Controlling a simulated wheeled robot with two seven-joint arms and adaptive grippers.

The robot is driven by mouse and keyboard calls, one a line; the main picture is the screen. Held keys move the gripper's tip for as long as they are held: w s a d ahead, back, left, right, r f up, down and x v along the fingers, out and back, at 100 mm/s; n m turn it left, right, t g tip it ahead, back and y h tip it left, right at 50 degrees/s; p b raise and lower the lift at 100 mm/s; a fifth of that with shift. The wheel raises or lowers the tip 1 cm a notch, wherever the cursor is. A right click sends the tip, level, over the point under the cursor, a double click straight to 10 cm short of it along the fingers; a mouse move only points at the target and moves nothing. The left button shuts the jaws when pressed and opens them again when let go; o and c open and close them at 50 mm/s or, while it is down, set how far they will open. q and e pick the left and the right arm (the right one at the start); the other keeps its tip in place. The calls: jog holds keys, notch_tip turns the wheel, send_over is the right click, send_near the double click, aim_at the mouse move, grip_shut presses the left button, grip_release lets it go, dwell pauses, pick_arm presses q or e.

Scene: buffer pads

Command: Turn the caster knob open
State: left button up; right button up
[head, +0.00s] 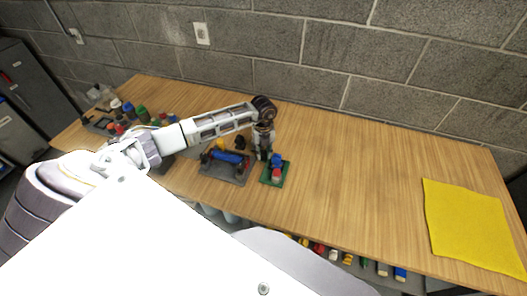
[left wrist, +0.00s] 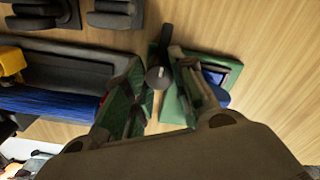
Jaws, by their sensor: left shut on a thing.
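A small green base (head: 283,182) stands on the wooden table, with a blue part (head: 277,159) and a red part (head: 276,174) on it. In the left wrist view the green base (left wrist: 173,108) lies beyond my fingers, with a dark grey knob (left wrist: 157,77) over it. My left gripper (head: 263,152) points down at the base's far left edge. In the wrist view the fingers of my left gripper (left wrist: 160,88) stand on either side of the knob and are shut on it. The fingers partly hide the base and its blue part (left wrist: 215,78). My right gripper is not in view.
A dark grey tray (head: 239,177) with a blue cylinder (head: 230,157) stands close to the left of the base. Several bottles and small items crowd the table's left end. A yellow cloth (head: 470,225) lies at the right. The table between base and cloth is clear.

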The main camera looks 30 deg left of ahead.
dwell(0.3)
pick_arm(q)
jog(key=o, duration=1)
jog(key=shift+o, duration=0.2)
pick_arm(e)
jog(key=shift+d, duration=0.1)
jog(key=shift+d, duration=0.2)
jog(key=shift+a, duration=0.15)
pick_arm(q)
jog(key=shift+m, duration=0.4)
